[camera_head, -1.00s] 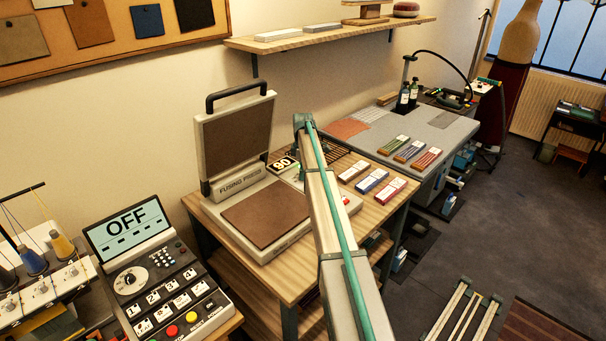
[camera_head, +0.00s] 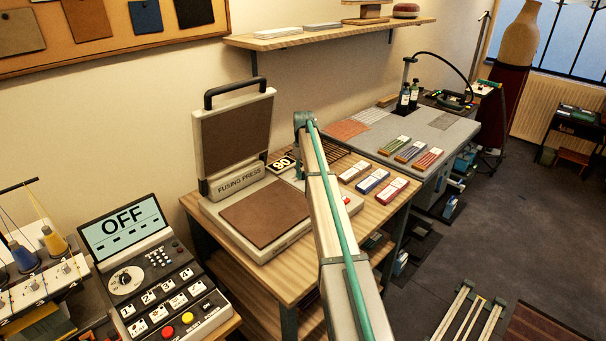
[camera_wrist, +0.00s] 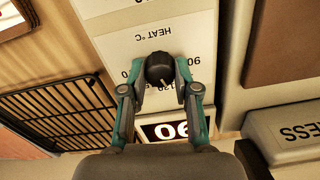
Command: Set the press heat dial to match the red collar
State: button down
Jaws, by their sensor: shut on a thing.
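The fusing press (camera_head: 238,183) stands open on the wooden table. Its black heat dial (camera_wrist: 160,69) is in the wrist view, on a pale panel marked HEAT °C, upside down there. My gripper (camera_wrist: 160,88) is shut on the dial, one finger at each side. A white pointer mark shows on the dial, and the fingers hide some scale numbers. The lit display (camera_wrist: 167,130) beside it appears to read 90, inverted. A red piece with a white card (camera_head: 390,191) lies right of the press; I cannot tell if it is the red collar.
A blue piece (camera_head: 372,180) and a brown piece (camera_head: 354,171) lie beside the red one. A black wire rack (camera_wrist: 58,112) lies beside the dial panel. A keypad console (camera_head: 150,285) reading OFF stands at lower left. Dark floor (camera_head: 490,240) is open at right.

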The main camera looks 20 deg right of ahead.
jog(key=m, duration=0.4)
jog(key=shift+m+b, duration=0.3)
jog(key=shift+b, duration=0.1)
jog(key=m, duration=0.5)
jog(key=shift+b, duration=0.35)
jog(key=m, duration=0.9)
jog(key=shift+m+b, duration=0.3)
jog(key=c, duration=0.8)
grip_release()
jog(key=shift+c, duration=0.2)
